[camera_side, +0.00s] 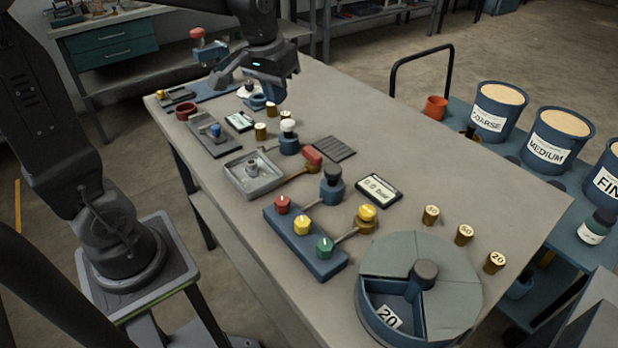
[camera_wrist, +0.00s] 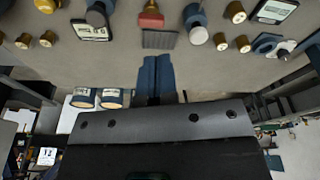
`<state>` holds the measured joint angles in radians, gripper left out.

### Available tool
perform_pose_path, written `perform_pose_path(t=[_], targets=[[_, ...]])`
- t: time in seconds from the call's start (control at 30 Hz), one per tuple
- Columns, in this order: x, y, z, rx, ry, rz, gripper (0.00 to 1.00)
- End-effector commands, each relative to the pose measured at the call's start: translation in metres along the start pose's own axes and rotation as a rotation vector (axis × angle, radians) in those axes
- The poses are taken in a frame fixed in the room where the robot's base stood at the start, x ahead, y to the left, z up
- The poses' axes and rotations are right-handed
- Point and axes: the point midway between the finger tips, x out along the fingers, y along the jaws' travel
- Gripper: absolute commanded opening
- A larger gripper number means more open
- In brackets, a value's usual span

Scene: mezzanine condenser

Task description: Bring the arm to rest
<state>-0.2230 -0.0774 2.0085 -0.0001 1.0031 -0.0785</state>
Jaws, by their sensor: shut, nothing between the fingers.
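My gripper (camera_side: 275,95) is over the far part of the grey workbench (camera_side: 330,108) in the side view, its blue-grey fingers above the bench things. In the wrist view the two blue fingers of my gripper (camera_wrist: 155,62) lie together, with nothing between them. A dark ribbed pad (camera_wrist: 159,39) shows just beyond their tips; it also shows on the bench in the side view (camera_side: 334,149). I cannot tell the exact height of the fingertips above the bench.
The bench holds a blue block with red, yellow and green knobs (camera_side: 306,246), a round sectored bin (camera_side: 446,310), a grey tray (camera_side: 251,183) and several brass weights (camera_side: 431,214). A blue cart with labelled buckets (camera_side: 497,112) stands right.

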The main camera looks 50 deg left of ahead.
Motion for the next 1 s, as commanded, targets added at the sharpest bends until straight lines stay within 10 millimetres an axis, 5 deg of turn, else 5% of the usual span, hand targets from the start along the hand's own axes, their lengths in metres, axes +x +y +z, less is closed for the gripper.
perform_pose_path(t=[0.2,0.43,0.63,1.0], targets=[[-0.035,0.024,0.078,0.142,0.137,0.038,0.00],[-0.041,0.031,0.139,0.252,0.245,0.075,0.00],[-0.039,0.032,0.158,0.289,0.280,0.088,0.00],[-0.039,0.032,0.159,0.289,0.280,0.088,0.00]])
